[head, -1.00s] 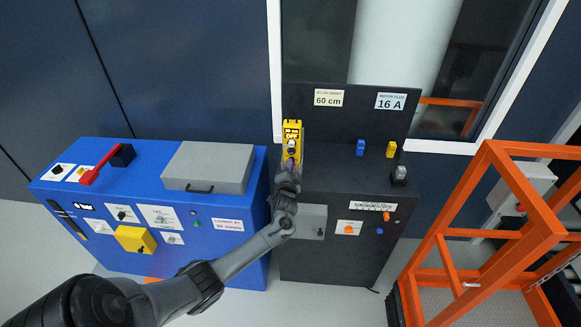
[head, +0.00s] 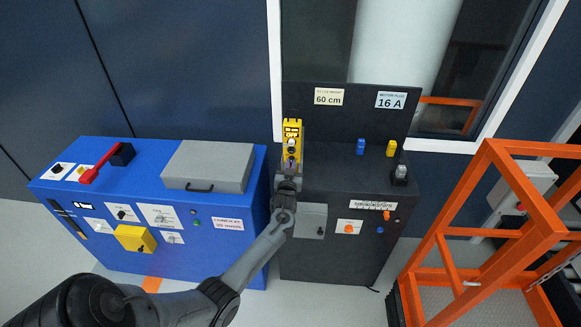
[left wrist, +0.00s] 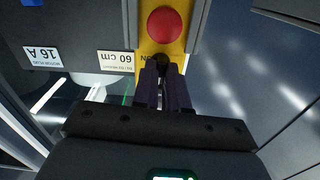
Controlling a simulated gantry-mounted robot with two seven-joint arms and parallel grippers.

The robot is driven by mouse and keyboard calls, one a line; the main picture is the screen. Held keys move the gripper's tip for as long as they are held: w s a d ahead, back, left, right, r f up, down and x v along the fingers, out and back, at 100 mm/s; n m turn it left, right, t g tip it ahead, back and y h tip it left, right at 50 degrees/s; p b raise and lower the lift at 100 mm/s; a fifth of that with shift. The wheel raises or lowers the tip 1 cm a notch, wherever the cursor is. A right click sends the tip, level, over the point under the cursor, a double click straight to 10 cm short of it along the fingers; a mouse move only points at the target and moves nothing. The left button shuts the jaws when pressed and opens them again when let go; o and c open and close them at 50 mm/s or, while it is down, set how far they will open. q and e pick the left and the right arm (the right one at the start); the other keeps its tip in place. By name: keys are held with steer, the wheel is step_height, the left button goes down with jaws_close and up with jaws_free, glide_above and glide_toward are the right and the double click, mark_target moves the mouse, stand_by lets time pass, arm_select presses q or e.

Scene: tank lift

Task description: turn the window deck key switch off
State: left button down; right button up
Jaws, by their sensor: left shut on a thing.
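The yellow switch box (head: 292,130) stands at the left end of the black window deck (head: 335,165), with an OFF label near its top. In the left wrist view the yellow plate (left wrist: 144,48) carries a round red button (left wrist: 165,25). A small dark key switch (left wrist: 161,62) is below the button, beside a partly covered ON mark. My left gripper (head: 290,163) is at the front of the box. In the left wrist view its dark fingers (left wrist: 162,75) are shut on the key, covering much of it. The key's exact angle is not clear. My right gripper is not in view.
A blue console (head: 120,200) with a grey lid and red lever stands left. Blue and yellow knobs (head: 391,149) are on the deck's right part. Signs reading 60 cm and 16 A (head: 390,101) stand behind. An orange frame (head: 500,200) is at the right.

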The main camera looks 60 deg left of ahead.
arm_select(q)
steer(key=shift+n, duration=0.6)
steer(key=c, duration=1.4)
jaws_free()
steer(key=shift+c, duration=0.2)
steer(key=shift+s+d, duration=0.3)
steer(key=shift+d, duration=0.15)
steer(key=p+v, duration=0.1)
steer(key=v, duration=0.8)
steer(key=shift+s+d, duration=0.25)
